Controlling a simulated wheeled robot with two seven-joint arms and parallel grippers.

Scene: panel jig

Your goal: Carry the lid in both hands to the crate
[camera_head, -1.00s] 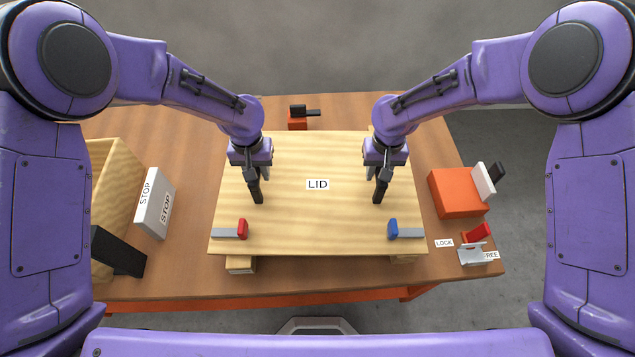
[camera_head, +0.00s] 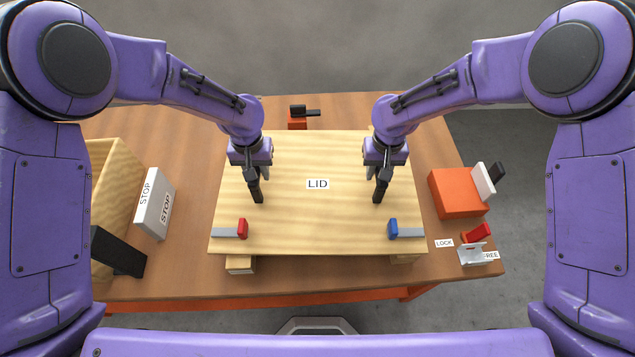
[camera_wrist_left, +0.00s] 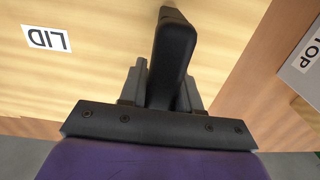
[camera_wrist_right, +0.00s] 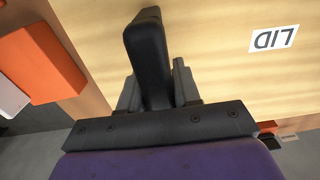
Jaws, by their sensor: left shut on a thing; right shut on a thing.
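The lid (camera_head: 317,222) is a flat, pale wooden board marked LID, level over the middle of the table. My left gripper (camera_head: 255,180) is shut on a black handle on the lid's left side. My right gripper (camera_head: 379,180) is shut on the matching handle on the right. Both black handles show between the fingers in the left wrist view (camera_wrist_left: 174,50) and the right wrist view (camera_wrist_right: 150,55). A wooden box (camera_head: 112,180), apparently the crate, stands at the left, partly hidden by my arm.
Wooden supports (camera_head: 240,265) show under the lid's front edge; I cannot tell if they touch it. A grey STOP block (camera_head: 155,203) stands between lid and box. An orange block (camera_head: 457,193) and a LOCK/FREE latch (camera_head: 473,252) are at the right. A small clamp (camera_head: 298,118) is behind.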

